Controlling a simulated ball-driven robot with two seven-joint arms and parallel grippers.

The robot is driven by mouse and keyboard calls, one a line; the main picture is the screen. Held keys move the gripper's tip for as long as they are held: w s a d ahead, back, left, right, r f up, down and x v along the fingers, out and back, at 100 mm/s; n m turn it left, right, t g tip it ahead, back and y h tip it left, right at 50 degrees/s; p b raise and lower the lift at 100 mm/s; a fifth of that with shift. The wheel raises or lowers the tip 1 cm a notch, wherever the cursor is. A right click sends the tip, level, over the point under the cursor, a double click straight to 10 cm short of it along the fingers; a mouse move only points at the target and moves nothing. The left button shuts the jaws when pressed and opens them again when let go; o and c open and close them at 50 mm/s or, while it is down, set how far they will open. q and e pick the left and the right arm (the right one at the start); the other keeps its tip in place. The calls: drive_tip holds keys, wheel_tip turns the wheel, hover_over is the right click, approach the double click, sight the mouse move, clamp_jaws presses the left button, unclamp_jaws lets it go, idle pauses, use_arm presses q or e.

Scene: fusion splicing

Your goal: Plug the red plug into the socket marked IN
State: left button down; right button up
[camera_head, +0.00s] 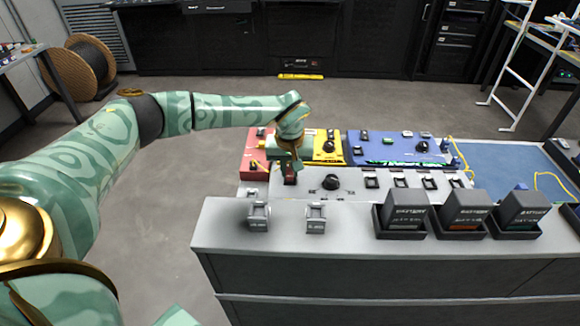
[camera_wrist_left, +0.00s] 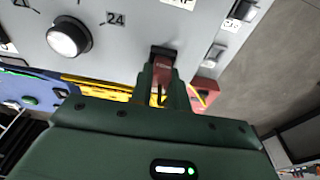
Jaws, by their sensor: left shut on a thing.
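The red plug (camera_wrist_left: 162,69) is between the fingers of my left gripper (camera_wrist_left: 162,92), which is shut on it. In the wrist view its front end meets a dark socket (camera_wrist_left: 163,50) on the grey panel (camera_wrist_left: 130,45); how deep it sits I cannot tell. In the head view my left gripper (camera_head: 290,166) points down at the left end of the grey panel (camera_head: 312,186), with the red plug (camera_head: 289,179) below it. The marking IN is not readable in either view. My right gripper is not in view.
A dark knob (camera_head: 331,183) and several small sockets stand right of the plug. Red (camera_head: 254,162), yellow (camera_head: 327,158) and blue (camera_head: 388,157) panels lie behind. Two grey holders (camera_head: 259,217) (camera_head: 316,219) and several dark boxes (camera_head: 405,208) stand on the grey bench (camera_head: 350,240).

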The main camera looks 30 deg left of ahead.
use_arm(q)
drive_tip(key=c, duration=1.3)
unclamp_jaws()
drive_tip(key=shift+o, duration=0.2)
wheel_tip(320, 180, up, 16)
drive_tip(key=s+d+p, duration=0.1)
drive_tip(key=s+p, duration=0.1)
drive_tip(key=p, duration=0.2)
drive_tip(key=shift+d, duration=0.15)
